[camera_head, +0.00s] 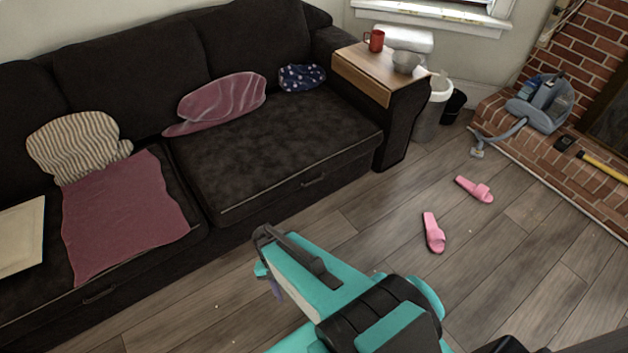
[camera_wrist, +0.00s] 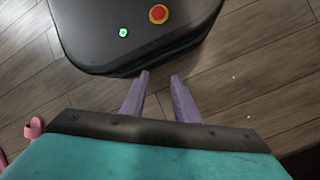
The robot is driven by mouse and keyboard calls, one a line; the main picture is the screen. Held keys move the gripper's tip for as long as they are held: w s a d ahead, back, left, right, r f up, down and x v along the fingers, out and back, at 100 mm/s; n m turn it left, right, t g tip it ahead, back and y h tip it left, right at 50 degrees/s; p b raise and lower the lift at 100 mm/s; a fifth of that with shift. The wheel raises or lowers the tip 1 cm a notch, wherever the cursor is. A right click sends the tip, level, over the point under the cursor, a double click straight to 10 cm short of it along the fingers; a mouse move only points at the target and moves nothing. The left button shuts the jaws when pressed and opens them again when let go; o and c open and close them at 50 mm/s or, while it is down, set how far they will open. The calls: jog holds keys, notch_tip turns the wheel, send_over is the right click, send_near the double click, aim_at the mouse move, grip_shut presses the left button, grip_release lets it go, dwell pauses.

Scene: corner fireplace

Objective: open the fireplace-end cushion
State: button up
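The fireplace-end cushion (camera_head: 275,150) is the dark seat section at the right end of the sofa. It lies flat and looks closed, with a small handle (camera_head: 313,181) on its front face. A mauve pillow (camera_head: 222,103) and a small dark blue patterned pillow (camera_head: 302,77) rest at its back. My gripper (camera_wrist: 160,78) is empty, its two purple fingers apart, over the floor. In the head view my teal arm is in front of the sofa, below the cushion and apart from it; the fingers are mostly hidden there.
The sofa arm carries a wooden tray (camera_head: 360,72) with a red mug (camera_head: 376,41) and a metal bowl (camera_head: 406,61). Pink slippers (camera_head: 433,233) lie on the floor to the right. A vacuum (camera_head: 541,103) sits on the brick hearth (camera_head: 500,112).

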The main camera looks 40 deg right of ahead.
jog(key=w+d+r+m+t+b, duration=0.2)
jog(key=w+d+m+b, duration=0.35)
jog(key=w, duration=0.75)
jog(key=w+d+r+m+t+b, duration=0.1)
jog(key=w+d+m+t+b, duration=0.15)
jog(key=w+d, duration=0.9)
jog(key=w+d+r+m+t+b, duration=0.1)
jog(key=w+d+r+b, duration=0.3)
jog(key=d, duration=0.6)
jog(key=w+d+r+m+t+b, duration=0.2)
jog(key=w+d+r+b, duration=0.3)
jog(key=d, duration=0.5)
jog(key=shift+w+b+v, duration=0.2)
jog(key=shift+b+v, duration=0.3)
jog(key=shift+v, duration=0.6)
jog(key=shift+w+a+f, duration=0.1)
jog(key=shift+w+a, duration=0.05)
jog(key=b, duration=0.3)
send_near(314, 178)
jog(key=a+f, duration=0.1)
jog(key=s+a+f, duration=0.2)
jog(key=f, duration=0.1)
jog(key=shift+a, duration=0.1)
jog(key=shift+c, duration=0.3)
grip_shut()
